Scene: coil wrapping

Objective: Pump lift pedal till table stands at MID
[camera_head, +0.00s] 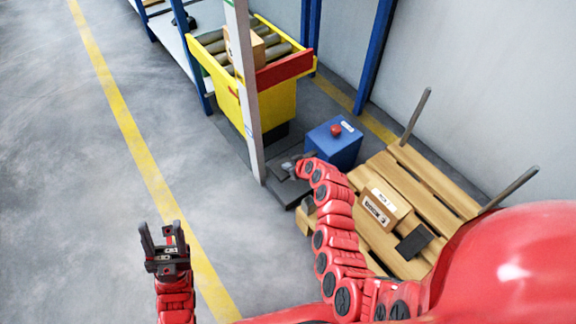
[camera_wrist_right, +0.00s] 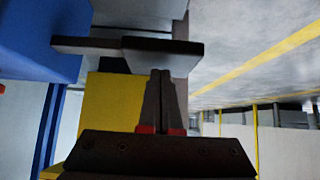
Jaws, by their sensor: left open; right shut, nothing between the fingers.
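The yellow lift table (camera_head: 265,105) with a roller top and red end bar (camera_head: 285,68) stands at the upper middle of the head view. I cannot read any MID mark there. The dark lift pedal (camera_wrist_right: 115,46) shows as a flat plate in the right wrist view. My right gripper (camera_wrist_right: 164,75) is shut and empty, its fingertips close to the pedal's edge; I cannot tell if they touch. In the head view my right arm reaches down to the dark parts at the table's foot, where pedal and gripper are hard to separate. My left gripper (camera_head: 163,240) is open and empty above the floor.
A carton (camera_head: 245,47) sits on the rollers. A white post (camera_head: 246,95) stands before the table. A blue box (camera_head: 334,146) with a red button stands beside my right arm. A wooden pallet (camera_head: 435,180) with a carton (camera_head: 385,204) lies at right. Floor at left is clear.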

